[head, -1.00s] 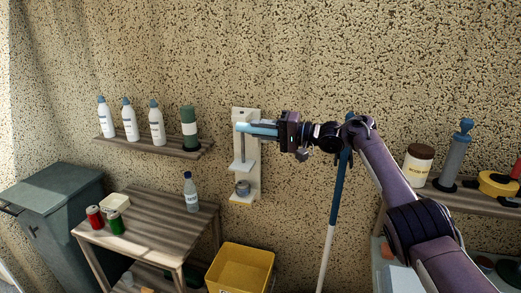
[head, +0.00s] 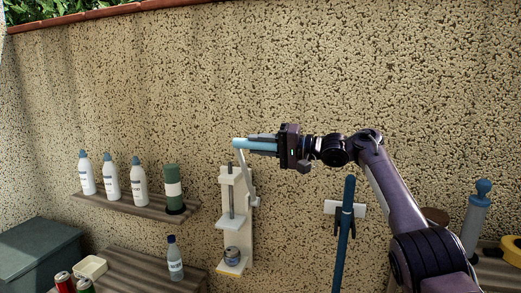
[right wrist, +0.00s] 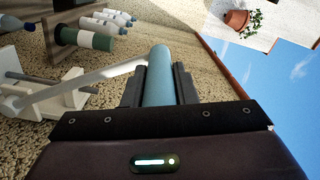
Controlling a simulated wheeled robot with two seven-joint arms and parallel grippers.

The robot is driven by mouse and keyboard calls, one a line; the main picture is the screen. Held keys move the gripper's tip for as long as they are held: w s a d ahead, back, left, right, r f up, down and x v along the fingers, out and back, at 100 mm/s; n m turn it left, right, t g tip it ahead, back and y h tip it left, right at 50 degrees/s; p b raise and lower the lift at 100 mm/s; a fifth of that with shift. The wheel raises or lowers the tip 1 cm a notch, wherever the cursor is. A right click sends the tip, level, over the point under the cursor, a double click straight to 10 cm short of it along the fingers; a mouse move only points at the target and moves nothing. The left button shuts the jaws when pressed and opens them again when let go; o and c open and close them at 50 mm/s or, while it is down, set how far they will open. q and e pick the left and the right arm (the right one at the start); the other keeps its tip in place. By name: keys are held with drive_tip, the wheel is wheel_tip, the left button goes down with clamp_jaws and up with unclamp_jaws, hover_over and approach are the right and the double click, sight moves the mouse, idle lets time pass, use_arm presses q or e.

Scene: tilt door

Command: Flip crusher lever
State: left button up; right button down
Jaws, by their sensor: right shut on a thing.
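The white can crusher (head: 247,227) is fixed upright to the speckled wall, left of centre in the head view. A small can (head: 232,257) stands at its bottom, below the raised press plate. The crusher's pale lever arm (head: 243,169) points up from a pivot on the frame's right side. The blue lever handle (head: 240,143) sits above the frame's top. My right gripper (head: 268,147) is shut on this handle, coming from the right. In the right wrist view the handle (right wrist: 160,72) lies between the fingers, with the lever arm (right wrist: 85,82) running left. My left gripper is out of view.
A shelf with white bottles (head: 111,178) and a green one (head: 173,188) is left of the crusher. A clear bottle (head: 175,260) stands on a wooden table below. A blue broom handle (head: 345,225) hangs to the right. The wall above is clear.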

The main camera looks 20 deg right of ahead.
drive_tip(key=shift+w+d+r, duration=0.1)
drive_tip(key=shift+d+r, duration=0.05)
drive_tip(key=shift+r, duration=0.1)
drive_tip(key=c, duration=1.6)
unclamp_jaws()
drive_tip(key=o, duration=0.4)
drive_tip(key=shift+w+f, duration=0.1)
drive_tip(key=shift+w, duration=0.05)
drive_tip(key=shift+o, duration=0.2)
drive_tip(key=shift+d+f, duration=0.1)
drive_tip(key=shift+d, duration=0.15)
drive_tip(key=b+v, duration=0.3)
drive_tip(key=v, duration=0.4)
drive_tip(key=shift+s+d+b, duration=0.2)
drive_tip(key=shift+b, duration=0.2)
